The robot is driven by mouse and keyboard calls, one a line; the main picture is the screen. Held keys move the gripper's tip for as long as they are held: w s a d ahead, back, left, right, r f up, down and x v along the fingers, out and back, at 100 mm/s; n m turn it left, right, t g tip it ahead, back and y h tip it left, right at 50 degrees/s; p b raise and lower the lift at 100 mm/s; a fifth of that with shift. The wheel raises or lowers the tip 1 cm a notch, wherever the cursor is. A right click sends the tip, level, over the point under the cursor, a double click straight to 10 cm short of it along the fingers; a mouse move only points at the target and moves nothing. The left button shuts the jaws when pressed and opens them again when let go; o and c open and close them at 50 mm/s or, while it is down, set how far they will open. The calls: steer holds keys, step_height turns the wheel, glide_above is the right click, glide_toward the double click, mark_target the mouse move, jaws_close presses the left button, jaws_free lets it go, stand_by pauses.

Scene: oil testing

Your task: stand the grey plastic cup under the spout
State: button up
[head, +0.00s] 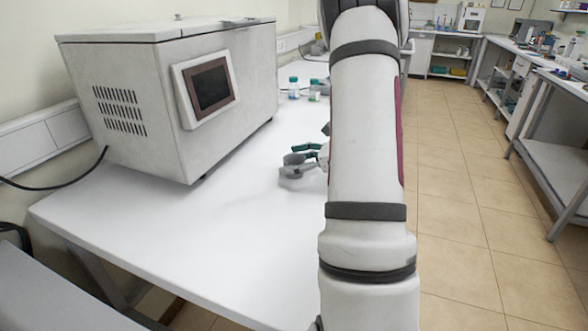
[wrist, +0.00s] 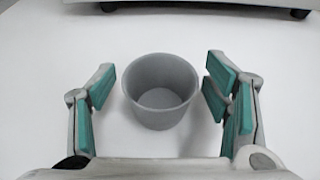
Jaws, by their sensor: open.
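The grey plastic cup (wrist: 160,92) stands upright on the white table in the wrist view, its mouth open and its inside empty. Gaps show between the cup and both fingers. In the head view my gripper (head: 308,152) is partly hidden behind my arm. Part of the grey cup (head: 291,171) shows low beside the fingers there. No spout can be made out in either view.
A large white machine (head: 165,95) with a dark screen stands on the white table (head: 190,235), left of my gripper. Small bottles with green-blue caps (head: 294,88) stand farther back. The table front is clear. A shelved bench (head: 555,130) lines the right across a tiled floor.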

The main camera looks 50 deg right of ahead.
steer(key=c, duration=1.2)
